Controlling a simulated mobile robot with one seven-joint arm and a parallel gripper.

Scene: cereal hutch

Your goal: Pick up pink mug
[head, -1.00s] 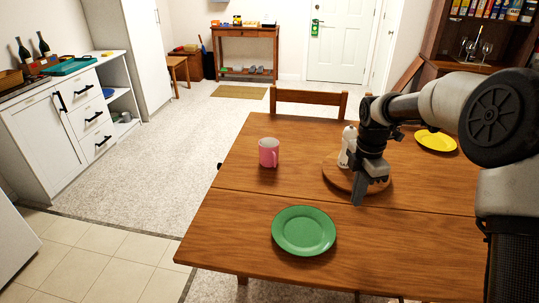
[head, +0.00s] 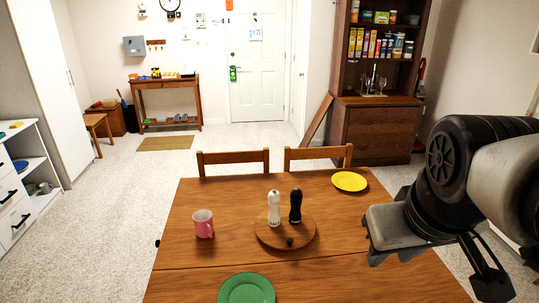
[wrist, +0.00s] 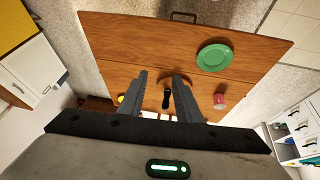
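The pink mug (head: 203,223) stands upright on the left part of the wooden table (head: 180,257) in the head view, left of a round wooden board. In the wrist view the pink mug (wrist: 219,101) is to the right of my fingers. My gripper (wrist: 160,76) is open, with a gap between its two fingers and nothing held. It is up above the table, well apart from the mug. In the head view my arm is at the right, and the fingers are hard to make out there.
A white shaker (head: 274,208) and a black shaker (head: 295,205) stand on the round board (head: 268,236) right of the mug. A green plate (head: 246,289) lies at the near edge and a yellow plate (head: 349,181) far right. Two chairs (head: 233,157) stand behind the table.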

